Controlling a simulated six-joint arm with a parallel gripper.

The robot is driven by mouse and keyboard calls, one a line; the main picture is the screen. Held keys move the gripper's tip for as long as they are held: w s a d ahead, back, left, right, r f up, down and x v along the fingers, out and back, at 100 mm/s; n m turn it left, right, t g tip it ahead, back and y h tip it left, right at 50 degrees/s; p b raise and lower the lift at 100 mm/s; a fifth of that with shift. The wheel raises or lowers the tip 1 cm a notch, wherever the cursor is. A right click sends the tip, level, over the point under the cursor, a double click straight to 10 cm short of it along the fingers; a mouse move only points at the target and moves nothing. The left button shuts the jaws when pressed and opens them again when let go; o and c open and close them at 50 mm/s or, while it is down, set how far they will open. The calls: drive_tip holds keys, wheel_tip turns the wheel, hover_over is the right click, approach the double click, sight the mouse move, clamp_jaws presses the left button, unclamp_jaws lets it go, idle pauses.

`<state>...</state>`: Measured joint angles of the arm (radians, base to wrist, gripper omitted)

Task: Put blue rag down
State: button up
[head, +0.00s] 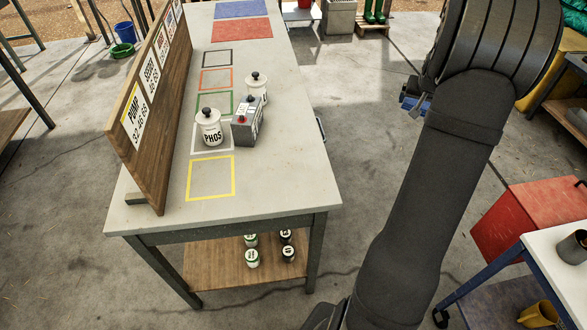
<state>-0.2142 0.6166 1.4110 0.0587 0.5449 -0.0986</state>
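My arm fills the right of the head view, and its upper links hide most of what lies behind them. A small blue and dark piece (415,103) shows at the left edge of my arm, beyond the table's right side. I cannot tell whether it is part of my gripper or the blue rag. My gripper's fingers cannot be made out. A flat blue rectangle (243,9) lies at the far end of the grey table (285,185), beyond a flat red rectangle (241,30). I cannot tell whether these are cloth or markings.
A wooden sign board (150,100) lines the left edge. A red box (525,215) and white-topped cart (555,245) stand at right. The table's near end is clear.

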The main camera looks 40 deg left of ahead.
drive_tip(key=s+a+n+g+y, duration=0.15)
drive_tip(key=s+a+n, duration=0.35)
drive_tip(key=s+a, duration=1.2)
drive_tip(key=s+a+f+n+g+y, duration=0.1)
drive_tip(key=s+a+n, duration=0.1)
drive_tip(key=s, duration=0.7)
drive_tip(key=s+a+n+g+y, duration=0.1)
drive_tip(key=s+a+n, duration=0.1)
drive_tip(key=s, duration=0.6)
drive_tip(key=shift+t, duration=0.25)
drive_tip(key=s+a+f, duration=0.2)
drive_tip(key=a, duration=0.1)
drive_tip(key=s+a+f, duration=0.2)
drive_tip(key=a, duration=0.1)
drive_tip(key=s+a+f, duration=0.1)
drive_tip(key=a+f, duration=0.1)
drive_tip(key=a, duration=0.1)
drive_tip(key=shift+s+f, duration=0.4)
drive_tip(key=shift+s+a+f, duration=0.3)
drive_tip(key=shift+a+f, duration=0.1)
drive_tip(key=shift+a, duration=0.25)
drive_tip(key=shift+f, duration=1.95)
drive_tip(key=shift+f, duration=0.15)
drive_tip(key=o, duration=0.7)
